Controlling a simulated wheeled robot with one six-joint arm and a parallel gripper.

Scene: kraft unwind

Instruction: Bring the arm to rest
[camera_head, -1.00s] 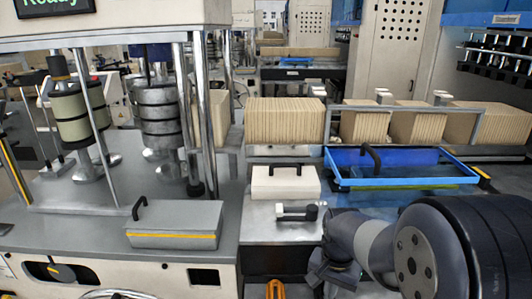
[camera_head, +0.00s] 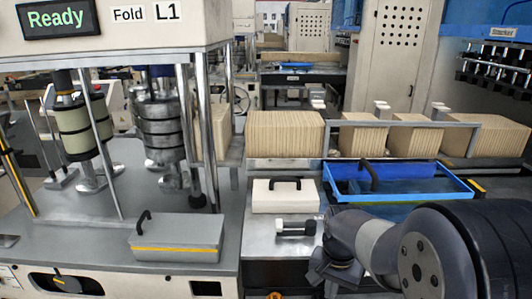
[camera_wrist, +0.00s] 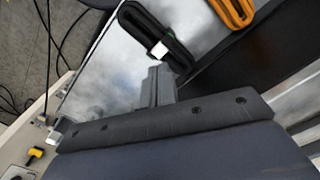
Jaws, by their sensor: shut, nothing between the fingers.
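My gripper (camera_wrist: 160,85) is shut and empty in the wrist view, its fingers together just below a black coiled cable (camera_wrist: 155,35) with a white plug. Whether it touches the cable I cannot tell. In the head view my gripper (camera_head: 335,272) is at the lower middle, in front of the steel table, partly hidden by my arm. My arm is bent, with its large dark joint at the lower right.
A steel table (camera_head: 262,238) bears a white case (camera_head: 286,196) and a black-and-white handled tool (camera_head: 296,228). A blue tray (camera_head: 440,186) is to its right. A grey box (camera_head: 177,238) sits on the machine at left. An orange coil (camera_wrist: 236,12) shows in the wrist view.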

